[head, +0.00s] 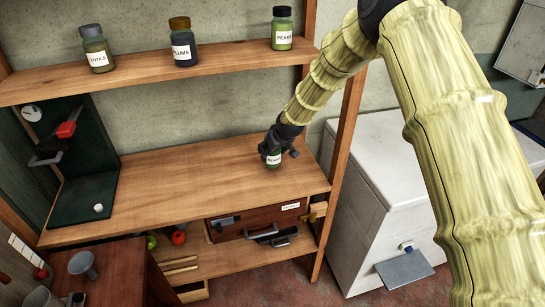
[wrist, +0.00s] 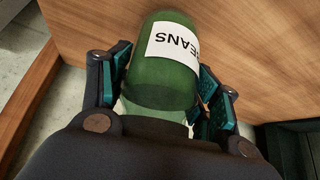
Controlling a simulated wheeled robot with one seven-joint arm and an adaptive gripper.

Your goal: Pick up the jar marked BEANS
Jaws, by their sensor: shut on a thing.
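The jar marked BEANS (wrist: 162,75) is green glass with a white label, seen upside down in the wrist view. My gripper (wrist: 165,88) is shut on it, with a teal-padded finger on each side. In the head view the jar (head: 273,160) is at the right part of the wooden counter, under my gripper (head: 279,148). The gripper comes down on it from above and hides its top. I cannot tell whether the jar's base touches the counter.
The upper shelf (head: 140,83) holds jars marked LENTILS (head: 97,50), PLUMS (head: 183,45) and PEARS (head: 282,30). A wooden post (head: 345,130) stands close right of my gripper. A dark green stand (head: 70,160) is at the left. The middle of the counter (head: 185,175) is clear.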

